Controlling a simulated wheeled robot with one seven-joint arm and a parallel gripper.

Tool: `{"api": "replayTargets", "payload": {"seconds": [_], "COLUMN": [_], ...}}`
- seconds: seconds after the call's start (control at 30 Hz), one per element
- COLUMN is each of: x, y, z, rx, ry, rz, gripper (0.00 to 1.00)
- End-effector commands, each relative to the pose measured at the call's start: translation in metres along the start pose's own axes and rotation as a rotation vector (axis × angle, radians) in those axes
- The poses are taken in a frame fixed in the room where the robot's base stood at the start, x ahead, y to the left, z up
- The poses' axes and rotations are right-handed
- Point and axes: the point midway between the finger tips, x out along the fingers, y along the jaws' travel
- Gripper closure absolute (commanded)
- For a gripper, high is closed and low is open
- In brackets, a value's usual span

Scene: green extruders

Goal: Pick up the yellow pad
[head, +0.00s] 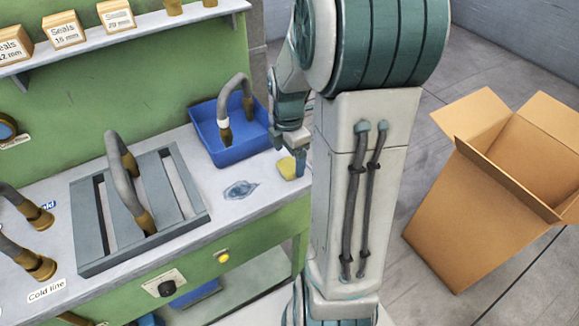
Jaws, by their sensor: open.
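The yellow pad (287,169) lies near the right end of the grey bench top (235,215), close to its right edge. Part of it is hidden behind my gripper and arm. My gripper (298,160) points down at the pad, at its right side in the picture. Its jaws are open, and one finger shows beside or just above the pad. I cannot tell whether it touches the pad.
A blue tray (205,143) holding a curved hose stands just behind the pad. A grey slatted rack (90,225) with another hose sits to the left. A stain (240,189) marks the bench. An open cardboard box (450,215) stands on the floor at right.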

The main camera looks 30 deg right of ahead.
Motion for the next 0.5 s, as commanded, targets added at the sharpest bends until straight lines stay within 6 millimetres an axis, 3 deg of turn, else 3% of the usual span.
{"api": "replayTargets", "payload": {"seconds": [0.2,0.5], "x": [0.028,0.034], "y": [0.000,0.001], "z": [0.001,0.001], "rx": [-0.001,0.000], "ry": [0.001,0.000], "rz": [-0.003,0.000], "gripper": [0.15,0.15]}}
